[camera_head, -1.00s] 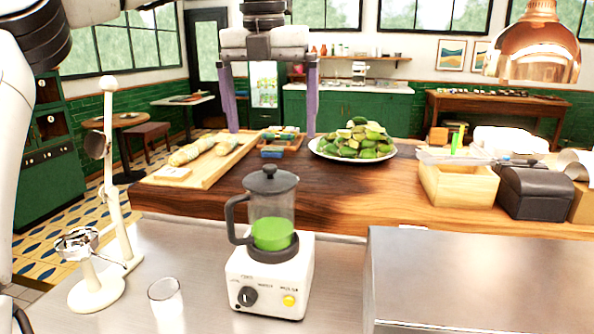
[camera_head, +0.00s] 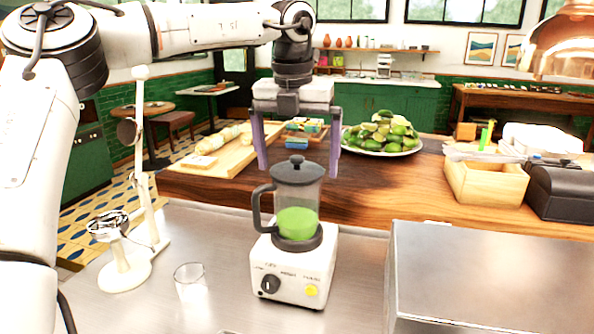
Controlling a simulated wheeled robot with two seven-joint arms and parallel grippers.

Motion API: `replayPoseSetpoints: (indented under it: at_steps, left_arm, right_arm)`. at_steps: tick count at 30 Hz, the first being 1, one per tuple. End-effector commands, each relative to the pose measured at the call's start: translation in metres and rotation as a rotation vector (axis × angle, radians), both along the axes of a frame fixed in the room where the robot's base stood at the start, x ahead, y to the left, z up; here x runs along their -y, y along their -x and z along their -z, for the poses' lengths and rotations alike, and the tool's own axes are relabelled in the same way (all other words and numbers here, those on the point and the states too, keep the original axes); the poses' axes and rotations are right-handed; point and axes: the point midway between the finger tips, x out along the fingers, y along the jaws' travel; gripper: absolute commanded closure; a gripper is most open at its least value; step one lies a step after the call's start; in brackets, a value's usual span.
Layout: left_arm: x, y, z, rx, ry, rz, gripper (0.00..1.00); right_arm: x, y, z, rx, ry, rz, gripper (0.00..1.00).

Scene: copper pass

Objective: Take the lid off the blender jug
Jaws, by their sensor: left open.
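The blender has a white base (camera_head: 292,268) with a dark dial and a yellow button, on the steel counter. Its clear jug (camera_head: 298,200) stands upright on the base with green liquid in it and a dark handle on the left. The dark grey lid (camera_head: 297,170) with a small knob sits on top of the jug. My left gripper (camera_head: 298,172) is open and points down, its two purple fingers wide apart. In the picture the fingers flank the space around the lid knob; nothing is between them that I can see gripped. My right gripper is not in view.
A steel box (camera_head: 480,275) stands right of the blender. An empty glass (camera_head: 190,282) and a white stand (camera_head: 125,265) are on the left. Behind are a bread board (camera_head: 222,158), a plate of limes (camera_head: 383,135) and a wooden box (camera_head: 487,182).

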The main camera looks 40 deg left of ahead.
Motion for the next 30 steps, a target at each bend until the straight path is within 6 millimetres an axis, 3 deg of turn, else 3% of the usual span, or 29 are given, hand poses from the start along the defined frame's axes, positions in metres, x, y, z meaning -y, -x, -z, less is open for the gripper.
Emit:
replayPoseSetpoints:
  at_steps: [2,9,19,30]
  left_arm:
    - [0.0,0.0,0.0,0.0,0.0,0.0,0.03]
    - [0.0,0.0,-0.001,0.0,0.0,0.0,0.4]
    - [0.0,-0.001,-0.012,0.004,-0.002,-0.001,0.4]
    - [0.001,-0.001,-0.083,0.003,-0.001,-0.001,0.4]
  right_arm:
    - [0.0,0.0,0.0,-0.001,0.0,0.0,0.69]
    - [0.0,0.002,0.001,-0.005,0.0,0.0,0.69]
    - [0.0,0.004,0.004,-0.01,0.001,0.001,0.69]
    - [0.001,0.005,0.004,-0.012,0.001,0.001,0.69]
